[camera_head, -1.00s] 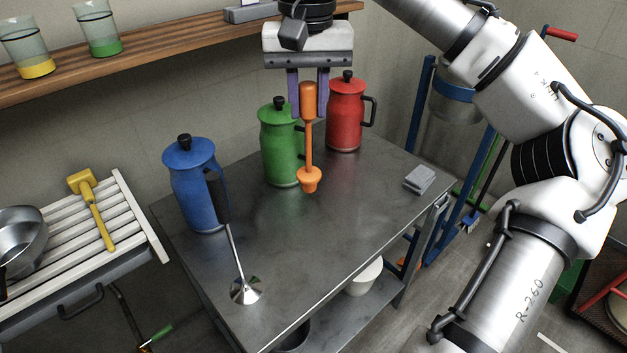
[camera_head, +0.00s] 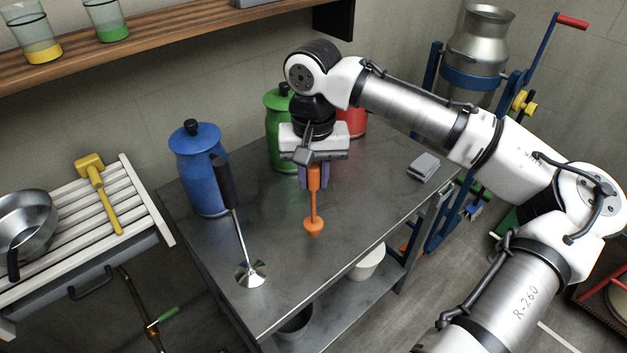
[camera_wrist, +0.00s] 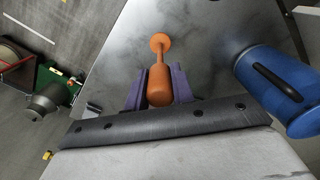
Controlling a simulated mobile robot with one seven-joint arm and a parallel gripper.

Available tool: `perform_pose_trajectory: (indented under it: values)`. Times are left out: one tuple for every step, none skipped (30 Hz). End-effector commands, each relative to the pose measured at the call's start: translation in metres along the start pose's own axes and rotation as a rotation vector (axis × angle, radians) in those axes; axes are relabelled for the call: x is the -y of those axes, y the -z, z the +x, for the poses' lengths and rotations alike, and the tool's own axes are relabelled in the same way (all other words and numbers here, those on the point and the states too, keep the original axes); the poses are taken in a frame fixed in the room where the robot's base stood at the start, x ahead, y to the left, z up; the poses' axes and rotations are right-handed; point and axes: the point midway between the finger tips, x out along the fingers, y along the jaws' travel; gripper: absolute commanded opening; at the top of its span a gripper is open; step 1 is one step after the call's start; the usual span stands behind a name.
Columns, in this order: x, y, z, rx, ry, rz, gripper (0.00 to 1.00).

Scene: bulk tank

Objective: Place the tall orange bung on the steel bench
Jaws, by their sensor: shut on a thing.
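The tall orange bung (camera_head: 314,209) hangs upright, wide plug end down, from my gripper (camera_head: 314,178). My gripper is shut on its thick upper handle, and the bung also shows between the purple fingers in the wrist view (camera_wrist: 159,80). The bung is over the middle of the steel bench (camera_head: 285,265). Its plug end appears at or just above the bench top; I cannot tell whether it touches.
On the bench stand a blue jug (camera_head: 199,170), a green jug (camera_head: 281,130) and a red jug (camera_head: 355,122), partly hidden by my arm. A black-handled steel plunger (camera_head: 250,272) is at front left, a grey block (camera_head: 424,167) at right. The bench front is clear.

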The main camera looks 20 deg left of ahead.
Motion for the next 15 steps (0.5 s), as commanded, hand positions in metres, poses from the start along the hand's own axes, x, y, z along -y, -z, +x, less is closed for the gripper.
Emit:
perform_pose_trajectory:
  values:
    - [0.000,0.000,0.007,0.002,-0.001,0.000,0.00]
    - [0.000,0.000,0.011,0.002,0.000,0.000,0.00]
    - [0.000,0.000,0.015,0.001,0.000,0.001,0.00]
    - [-0.001,0.000,0.018,0.001,0.000,0.001,0.00]
    - [-0.001,0.000,0.019,0.000,-0.001,0.001,0.00]
    - [0.000,0.000,0.021,0.000,-0.001,0.000,0.00]
    - [0.000,0.000,0.021,-0.001,0.000,0.000,0.00]
    - [0.000,0.000,0.021,-0.001,0.000,0.000,0.00]
    - [0.000,0.000,0.021,-0.001,0.000,0.000,0.00]
    - [0.000,0.000,0.021,-0.001,0.000,0.000,0.00]
    - [0.000,0.000,0.021,-0.001,0.000,0.000,0.00]
    - [0.000,0.000,0.021,-0.001,0.000,0.000,0.00]
    - [0.000,0.000,0.021,-0.001,0.000,0.000,0.00]
    - [0.000,0.000,0.022,0.000,0.000,0.000,0.00]
    - [0.000,0.000,0.023,0.000,0.001,0.000,0.00]
